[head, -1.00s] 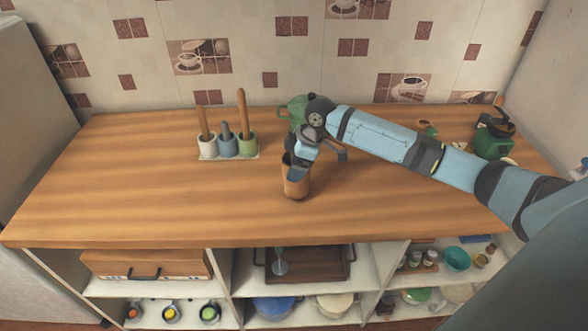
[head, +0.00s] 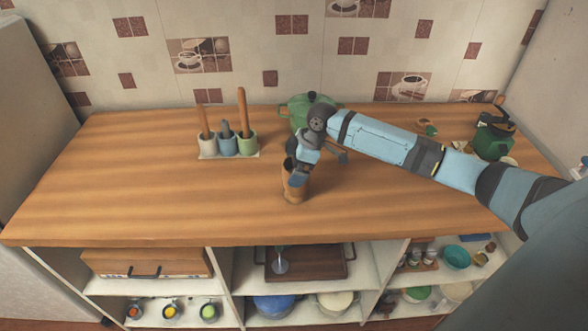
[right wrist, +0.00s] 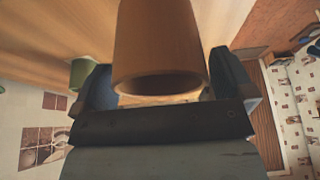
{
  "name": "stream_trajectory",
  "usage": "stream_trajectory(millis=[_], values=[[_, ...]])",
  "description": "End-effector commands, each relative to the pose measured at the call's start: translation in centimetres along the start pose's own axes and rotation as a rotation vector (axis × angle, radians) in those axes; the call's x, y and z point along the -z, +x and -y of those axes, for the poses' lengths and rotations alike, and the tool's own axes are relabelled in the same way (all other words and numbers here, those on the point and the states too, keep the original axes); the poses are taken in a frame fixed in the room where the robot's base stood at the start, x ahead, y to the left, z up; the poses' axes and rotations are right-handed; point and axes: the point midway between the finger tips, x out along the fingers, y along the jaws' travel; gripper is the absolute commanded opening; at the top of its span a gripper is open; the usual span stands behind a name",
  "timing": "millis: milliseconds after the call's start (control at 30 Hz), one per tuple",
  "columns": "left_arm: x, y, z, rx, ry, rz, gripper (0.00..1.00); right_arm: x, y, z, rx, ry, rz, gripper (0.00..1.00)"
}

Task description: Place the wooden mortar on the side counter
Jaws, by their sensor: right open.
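The wooden mortar (head: 294,194), a plain brown cup, stands on the wooden counter (head: 150,195) near its middle. My right gripper (head: 297,175) is open at the mortar and partly hides its upper part in the head view. In the right wrist view the mortar (right wrist: 160,45) lies between the two spread fingers of the right gripper (right wrist: 165,85), with its open rim toward the camera. I cannot tell whether either finger touches it. My left gripper is not in view.
A green lidded pot (head: 297,105) stands behind my right gripper. A rack of three cups (head: 228,146) with wooden handles is to the left. A green grinder (head: 492,138) stands at the right. The counter's left and front are clear. Shelves below hold a brown tray (head: 310,263) and bowls.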

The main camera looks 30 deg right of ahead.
Motion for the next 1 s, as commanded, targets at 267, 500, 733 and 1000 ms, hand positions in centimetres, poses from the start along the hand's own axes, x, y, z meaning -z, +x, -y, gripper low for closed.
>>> stream_trajectory(millis=[267,500,733,1000], values=[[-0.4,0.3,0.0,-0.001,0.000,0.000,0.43,0.0,-5.9,-0.1,-0.005,-0.002,0.001,1.00],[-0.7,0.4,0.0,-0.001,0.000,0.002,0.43,0.0,-9.9,0.0,-0.002,-0.001,0.000,1.00],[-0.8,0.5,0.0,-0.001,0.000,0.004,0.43,0.0,-11.0,0.0,0.001,0.000,0.000,1.00],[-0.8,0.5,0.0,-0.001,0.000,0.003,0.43,0.0,-11.0,0.0,0.001,0.000,0.000,1.00]])
